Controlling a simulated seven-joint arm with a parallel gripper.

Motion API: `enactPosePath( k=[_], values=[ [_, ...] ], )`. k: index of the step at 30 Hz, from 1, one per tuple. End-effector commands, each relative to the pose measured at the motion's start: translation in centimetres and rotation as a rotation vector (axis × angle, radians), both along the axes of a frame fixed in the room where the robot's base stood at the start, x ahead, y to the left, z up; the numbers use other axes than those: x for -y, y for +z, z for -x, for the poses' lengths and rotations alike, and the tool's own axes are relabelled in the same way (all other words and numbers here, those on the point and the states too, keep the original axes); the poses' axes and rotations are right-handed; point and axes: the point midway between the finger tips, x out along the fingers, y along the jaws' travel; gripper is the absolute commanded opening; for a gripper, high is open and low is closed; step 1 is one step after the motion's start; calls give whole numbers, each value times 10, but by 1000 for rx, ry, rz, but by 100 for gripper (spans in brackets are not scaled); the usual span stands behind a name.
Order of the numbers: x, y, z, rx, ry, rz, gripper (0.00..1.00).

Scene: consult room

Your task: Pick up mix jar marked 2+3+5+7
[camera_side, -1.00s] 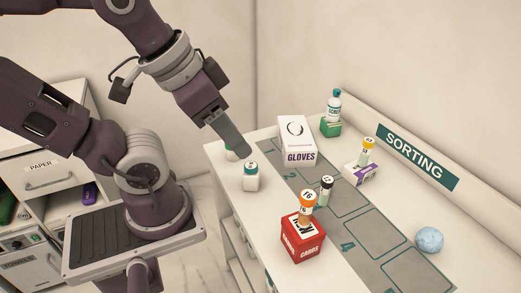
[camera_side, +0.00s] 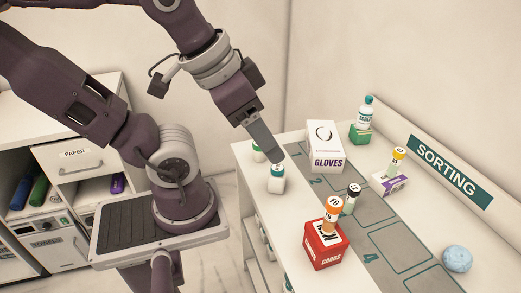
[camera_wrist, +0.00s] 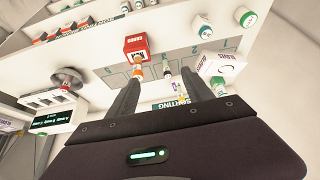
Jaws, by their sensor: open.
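Two small white jars with green tops stand at the near-left end of the counter: a front jar (camera_side: 277,180) and a back jar (camera_side: 258,154), partly hidden behind my gripper. In the wrist view two such jars show at the top, one (camera_wrist: 203,28) left of the other (camera_wrist: 246,17). Their markings are too small to read, so I cannot tell which is marked 2+3+5+7. My gripper (camera_side: 272,152) hangs just above and behind the front jar in the side view. In the wrist view its fingers (camera_wrist: 160,77) are apart with nothing held between them.
A gloves box (camera_side: 325,150) stands right of the jars.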

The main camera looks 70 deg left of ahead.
Motion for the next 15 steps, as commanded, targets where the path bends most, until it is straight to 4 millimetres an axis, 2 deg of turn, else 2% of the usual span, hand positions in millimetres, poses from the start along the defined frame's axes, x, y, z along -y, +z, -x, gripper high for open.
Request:
enactPosePath(
  k=[10, 13, 15],
  values=[
    [-1, 0, -2, -11, -5, -6, 68],
    [-13, -4, -17, -110, -41, -57, 68],
    [-29, -12, -36, -239, -92, -127, 68]
  ],
)
